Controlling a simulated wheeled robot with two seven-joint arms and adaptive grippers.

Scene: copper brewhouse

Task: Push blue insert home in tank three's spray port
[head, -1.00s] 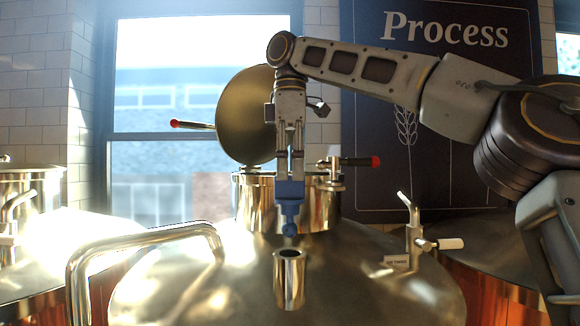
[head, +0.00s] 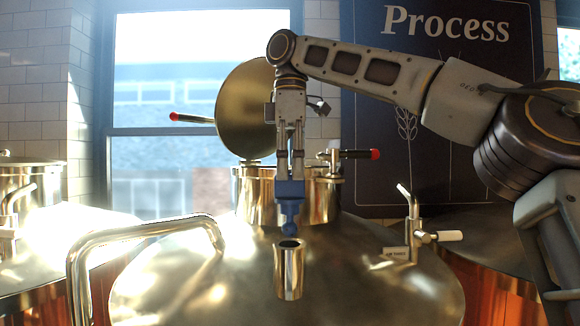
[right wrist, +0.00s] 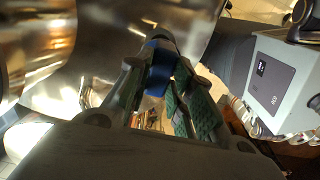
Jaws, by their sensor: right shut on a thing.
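My right gripper (head: 290,176) points straight down over the tank and is shut on the blue insert (head: 290,192). The insert hangs upright, with its rounded lower end just above the mouth of the steel spray port (head: 288,272), an upright tube on the domed tank top. I cannot tell whether the tip touches the rim. A small tag (head: 396,253) on the tank seems to read tank three. In the right wrist view the blue insert (right wrist: 160,72) sits between the green finger pads; the port mouth is not clear there. My left gripper is out of view.
The tank's open manway (head: 255,195) with its raised round lid (head: 245,110) stands behind the gripper. A bent steel rail (head: 140,232) is at left. A valve with a white handle (head: 445,236) is at right. A grey box (right wrist: 278,82) shows in the right wrist view.

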